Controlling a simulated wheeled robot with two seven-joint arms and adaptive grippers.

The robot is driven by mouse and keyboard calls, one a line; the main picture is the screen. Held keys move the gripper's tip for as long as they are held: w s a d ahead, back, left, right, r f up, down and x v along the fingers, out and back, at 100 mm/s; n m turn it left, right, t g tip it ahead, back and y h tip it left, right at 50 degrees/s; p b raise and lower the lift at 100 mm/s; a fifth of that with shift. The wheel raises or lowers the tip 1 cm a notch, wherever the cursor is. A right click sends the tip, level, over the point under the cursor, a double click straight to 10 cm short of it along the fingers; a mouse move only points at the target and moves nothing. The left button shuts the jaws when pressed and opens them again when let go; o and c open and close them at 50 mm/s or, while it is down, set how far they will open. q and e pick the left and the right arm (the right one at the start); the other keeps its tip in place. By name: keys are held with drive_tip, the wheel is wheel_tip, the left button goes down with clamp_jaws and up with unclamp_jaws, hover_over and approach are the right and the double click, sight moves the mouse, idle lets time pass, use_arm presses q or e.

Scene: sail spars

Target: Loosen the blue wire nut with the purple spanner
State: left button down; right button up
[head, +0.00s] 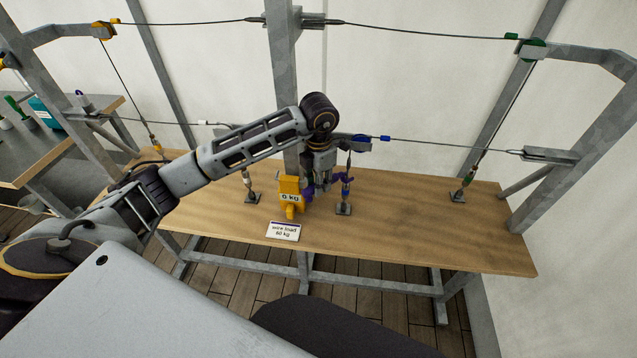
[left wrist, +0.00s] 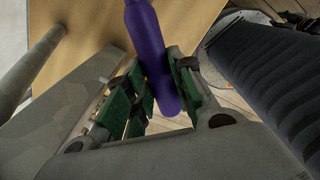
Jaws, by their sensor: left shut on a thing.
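My left gripper (head: 322,182) is over the middle of the bench, pointing down behind the yellow gauge. It is shut on the purple spanner (head: 343,179). In the left wrist view the spanner's purple handle (left wrist: 150,50) lies between the green finger pads of the gripper (left wrist: 157,100). In the head view the spanner's end reaches right to the upright fitting that carries the blue wire nut (head: 345,188). The spanner's end is close to the nut; I cannot tell whether it is seated around it. My right gripper is not in view.
A yellow gauge (head: 291,190) reading 0 kg stands left of the gripper. A card (head: 284,231) reads wire load 60 kg. Taut wires, a blue pulley (head: 362,144) and a grey post (head: 283,60) surround the arm. The wooden bench (head: 420,235) is clear at front right.

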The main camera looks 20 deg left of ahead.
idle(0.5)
use_arm(q)
drive_tip(key=shift+b, duration=0.3)
idle(0.7)
idle(0.6)
drive_tip(key=shift+f+b, duration=0.3)
drive_tip(key=shift+b, duration=0.15)
drive_tip(key=shift+f+b, duration=0.55)
idle(0.6)
